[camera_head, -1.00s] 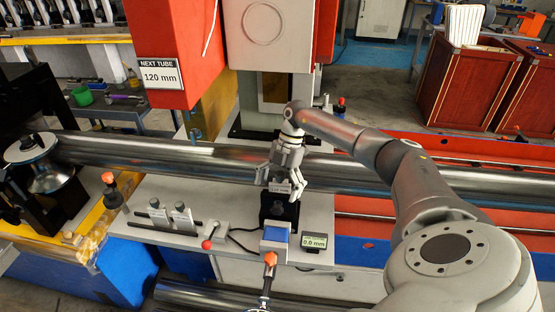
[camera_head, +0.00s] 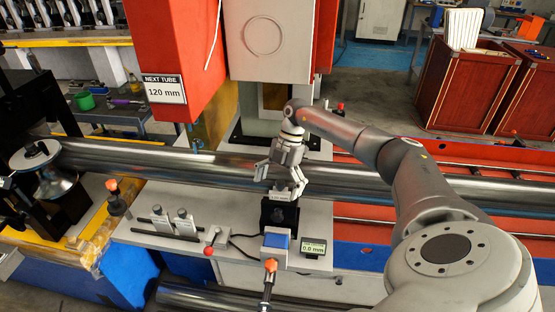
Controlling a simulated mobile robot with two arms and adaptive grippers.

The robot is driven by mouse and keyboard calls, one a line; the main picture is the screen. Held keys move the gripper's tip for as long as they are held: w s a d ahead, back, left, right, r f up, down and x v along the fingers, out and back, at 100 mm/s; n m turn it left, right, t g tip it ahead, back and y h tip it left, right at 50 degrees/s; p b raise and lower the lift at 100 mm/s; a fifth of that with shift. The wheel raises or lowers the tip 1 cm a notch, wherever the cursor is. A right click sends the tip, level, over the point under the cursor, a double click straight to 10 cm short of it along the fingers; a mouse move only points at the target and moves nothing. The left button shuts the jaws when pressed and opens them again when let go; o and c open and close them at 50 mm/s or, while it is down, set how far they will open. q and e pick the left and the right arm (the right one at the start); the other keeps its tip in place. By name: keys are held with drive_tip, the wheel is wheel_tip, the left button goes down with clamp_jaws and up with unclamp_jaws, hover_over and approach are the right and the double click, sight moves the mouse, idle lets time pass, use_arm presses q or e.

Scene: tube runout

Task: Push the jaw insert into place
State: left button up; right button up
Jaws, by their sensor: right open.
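The jaw insert (camera_head: 280,194) is a small light-grey block with dark lettering. It sits at the top of a black jaw holder (camera_head: 279,216) on the white bench plate, in front of the long steel tube. My right gripper (camera_head: 280,183) is directly above and around the insert, fingers spread and pointing down. Its fingers partly cover the insert, and I cannot tell whether they touch it. I cannot tell how deep the insert sits in the holder. My left gripper is not in view.
The steel tube (camera_head: 400,184) runs across behind the holder. A blue-topped block (camera_head: 276,240), a small display (camera_head: 313,248) reading 0.0 mm and a red-knobbed lever (camera_head: 210,250) stand close by. Two spare grey inserts (camera_head: 184,222) stand on a rack to the left. A sign (camera_head: 164,88) reads "NEXT TUBE 120 mm".

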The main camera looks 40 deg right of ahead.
wheel_tip(320, 180, up, 4)
drive_tip(key=p, duration=0.3)
idle(0.3)
